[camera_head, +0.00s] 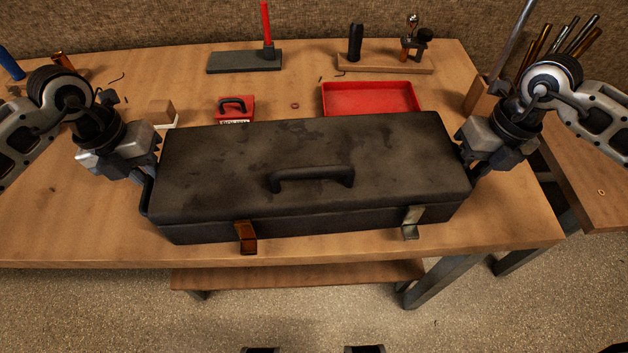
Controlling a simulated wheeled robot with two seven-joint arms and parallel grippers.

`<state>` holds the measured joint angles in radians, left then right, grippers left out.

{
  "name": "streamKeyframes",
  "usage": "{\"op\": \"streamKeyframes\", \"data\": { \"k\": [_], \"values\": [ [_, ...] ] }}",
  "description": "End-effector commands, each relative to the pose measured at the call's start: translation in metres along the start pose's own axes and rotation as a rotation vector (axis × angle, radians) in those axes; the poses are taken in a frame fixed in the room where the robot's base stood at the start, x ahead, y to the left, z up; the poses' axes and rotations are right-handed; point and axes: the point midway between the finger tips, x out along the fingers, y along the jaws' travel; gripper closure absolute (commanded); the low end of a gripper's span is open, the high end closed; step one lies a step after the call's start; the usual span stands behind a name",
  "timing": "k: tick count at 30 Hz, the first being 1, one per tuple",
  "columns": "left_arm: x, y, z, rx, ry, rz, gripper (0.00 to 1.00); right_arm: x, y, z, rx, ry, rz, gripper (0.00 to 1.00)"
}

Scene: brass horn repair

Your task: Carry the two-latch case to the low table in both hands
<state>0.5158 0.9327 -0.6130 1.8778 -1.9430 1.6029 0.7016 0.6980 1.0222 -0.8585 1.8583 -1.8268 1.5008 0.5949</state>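The black, scuffed two-latch case (220,175) lies lid up and level near the front of the workbench. Its top handle lies in the middle of the lid. My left gripper (148,176) is at the case's left end, by a dark side handle. My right gripper (470,168) is at the right end. The fingertips are mostly hidden, so their grip is unclear. I cannot tell whether the case touches the bench.
Another wooden surface (595,190) stands at right. A low wooden surface (300,275) shows under the bench front; I cannot tell which is the low table.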

Motion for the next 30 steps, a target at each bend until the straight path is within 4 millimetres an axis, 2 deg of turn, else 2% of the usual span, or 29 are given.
{"op": "streamKeyframes", "data": {
  "k": [8,9,11,12,13,30],
  "values": [
    [0.0016,0.0001,0.0000,0.000,0.000,0.000,0.79,0.0017,0.0000,-0.0002,0.000,0.001,0.000,0.67],
    [0.0015,0.0001,0.0000,0.000,0.000,0.000,0.82,0.0017,0.0000,-0.0002,0.000,0.001,0.000,0.70],
    [0.0015,0.0001,0.0000,0.000,0.001,0.000,0.99,0.0016,0.0000,-0.0003,0.000,0.001,0.000,0.87],
    [0.0014,0.0001,-0.0001,0.000,0.001,0.000,1.00,0.0015,0.0000,-0.0003,0.000,0.001,0.000,0.98],
    [0.0014,0.0001,-0.0001,0.000,0.001,0.000,1.00,0.0015,0.0000,-0.0003,0.000,0.001,0.000,1.00],
    [0.0007,0.0001,0.0000,0.000,0.000,0.000,1.00,0.0009,0.0001,-0.0002,0.000,0.001,0.000,1.00]
  ]
}}
